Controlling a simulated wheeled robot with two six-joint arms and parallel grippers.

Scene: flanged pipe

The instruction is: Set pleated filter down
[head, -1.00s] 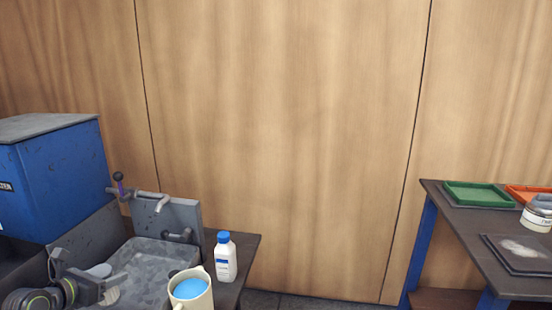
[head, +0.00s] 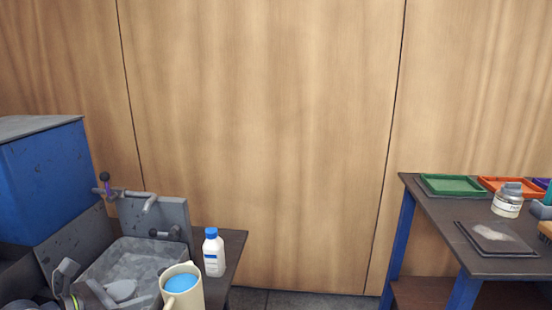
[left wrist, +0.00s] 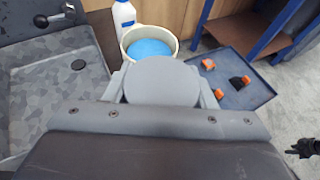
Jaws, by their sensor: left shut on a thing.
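My left gripper (head: 92,287) is at the lower left of the head view, over the sink area and partly cut off by the bottom edge. In the left wrist view its two fingers stand either side of a round, flat-faced grey thing, which I take to be the pleated filter (left wrist: 160,82). The gripper is shut on it. Only its smooth round end shows there; no pleats can be made out. A grey rounded part of it, likely the filter (head: 121,290), shows beside the fingers in the head view. My right gripper is not in view.
A grey sink (head: 135,258) with a tap lies under the left gripper. A cream mug with blue liquid (head: 182,285) and a white bottle (head: 214,255) stand to its right. A blue box (head: 45,180) is left. A bench (head: 425,215) with trays and a jar stands right.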

